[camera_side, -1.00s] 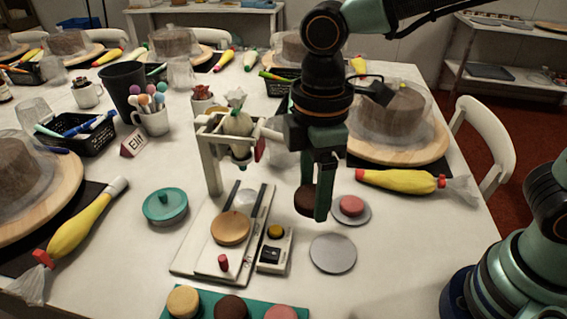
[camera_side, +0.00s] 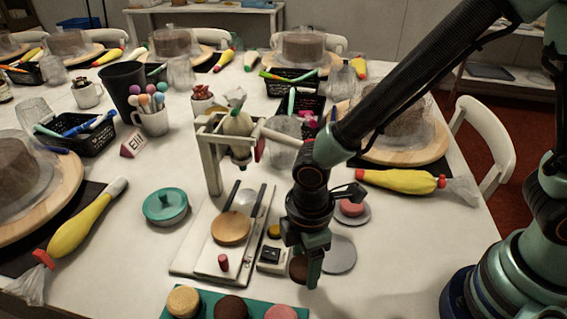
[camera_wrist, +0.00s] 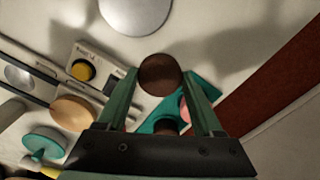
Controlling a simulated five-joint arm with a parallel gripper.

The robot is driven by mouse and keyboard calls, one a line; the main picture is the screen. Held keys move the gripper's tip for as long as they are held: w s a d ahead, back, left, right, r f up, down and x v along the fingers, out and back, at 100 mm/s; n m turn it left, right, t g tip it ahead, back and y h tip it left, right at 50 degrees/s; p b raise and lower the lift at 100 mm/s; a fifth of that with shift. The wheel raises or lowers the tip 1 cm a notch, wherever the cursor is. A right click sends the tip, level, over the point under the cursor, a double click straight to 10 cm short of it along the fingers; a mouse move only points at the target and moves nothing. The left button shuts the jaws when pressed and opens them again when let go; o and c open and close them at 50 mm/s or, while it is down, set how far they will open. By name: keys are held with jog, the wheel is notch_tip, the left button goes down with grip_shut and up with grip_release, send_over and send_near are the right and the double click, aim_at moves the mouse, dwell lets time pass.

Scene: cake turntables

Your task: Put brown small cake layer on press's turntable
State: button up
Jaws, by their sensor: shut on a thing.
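My gripper (camera_side: 308,272) is shut on a small brown cake layer (camera_side: 298,268) and is low at the front right of the press. In the wrist view the brown layer (camera_wrist: 160,72) is between the two fingertips (camera_wrist: 162,82). The press (camera_side: 210,150) has a white frame with a piping bag in it. Its turntable (camera_side: 230,228) is a round tan disc on the white base, to the left of my gripper, with nothing on it. The turntable also shows in the wrist view (camera_wrist: 73,113).
A teal tray (camera_side: 257,309) with tan, brown and pink layers is at the front. A grey disc (camera_side: 341,255) lies right of my gripper. A small box with a yellow button (camera_side: 274,231) stands between press and gripper.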

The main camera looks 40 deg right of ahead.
aim_at(305, 266)
jog(key=shift+f, duration=2)
jog(key=shift+f, duration=0.1)
jog(key=o, duration=0.9)
